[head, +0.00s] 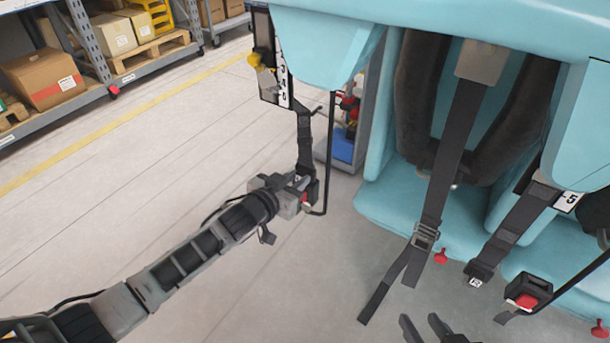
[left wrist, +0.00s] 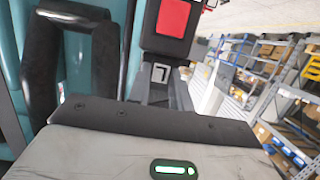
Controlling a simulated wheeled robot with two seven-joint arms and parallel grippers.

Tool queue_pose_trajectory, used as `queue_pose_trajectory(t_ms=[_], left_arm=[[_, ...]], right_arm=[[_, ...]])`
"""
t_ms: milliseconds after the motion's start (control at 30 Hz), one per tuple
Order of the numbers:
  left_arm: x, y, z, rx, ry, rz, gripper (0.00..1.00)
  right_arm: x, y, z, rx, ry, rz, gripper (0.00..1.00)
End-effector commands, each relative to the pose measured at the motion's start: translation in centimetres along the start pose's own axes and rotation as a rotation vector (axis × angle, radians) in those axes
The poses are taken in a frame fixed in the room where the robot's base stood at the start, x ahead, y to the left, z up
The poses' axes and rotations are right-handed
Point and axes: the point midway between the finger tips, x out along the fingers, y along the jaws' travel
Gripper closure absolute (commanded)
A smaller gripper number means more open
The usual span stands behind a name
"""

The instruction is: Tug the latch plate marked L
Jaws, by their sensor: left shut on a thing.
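My left gripper (head: 302,190) is at the lower end of a black strap (head: 304,140) on the left side of the turquoise seat, shut on the strap's latch plate, which the jaws mostly hide. A buckle with a red button (left wrist: 173,18) is right at the gripper in the left wrist view, with a pale square mark (left wrist: 160,72) below it. Whether the plate sits inside the buckle I cannot tell, and the letter L is not readable. My right gripper (head: 424,326) shows at the bottom edge, its fingers apart and empty.
The turquoise seats (head: 400,205) fill the right side. Another strap ends in a small marked plate (head: 475,281), near a separate red-button buckle (head: 527,293). A loose strap (head: 428,220) hangs at the middle. Shelves with boxes (head: 42,78) stand far left; the floor between is clear.

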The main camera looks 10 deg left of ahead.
Motion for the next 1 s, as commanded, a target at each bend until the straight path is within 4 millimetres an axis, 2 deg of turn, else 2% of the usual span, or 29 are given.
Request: queue_pose_trajectory(t_ms=[100,133,200,633,767,1000], left_arm=[[0.0,0.0,-0.4,0.000,0.009,0.002,1.00],[0.0,0.0,-0.4,0.001,0.009,0.002,0.73],[0.0,0.0,-0.4,0.001,0.009,0.002,0.54],[-0.3,0.0,-0.1,0.000,0.002,0.001,0.54],[-2.9,0.0,-0.2,0.001,0.001,0.001,0.54],[-8.9,0.0,-0.2,0.000,0.002,0.002,0.54]], right_arm=[[0.0,0.0,0.0,0.000,0.000,-0.001,0.64],[0.0,0.0,0.0,0.000,0.000,-0.001,0.64],[0.0,-0.1,0.0,0.000,-0.001,-0.001,0.64],[-0.4,0.1,-0.4,-0.013,0.015,0.005,0.64],[-1.1,0.1,-1.2,-0.012,0.026,0.011,0.64],[-1.8,0.1,-1.7,-0.006,0.017,0.014,0.64]])
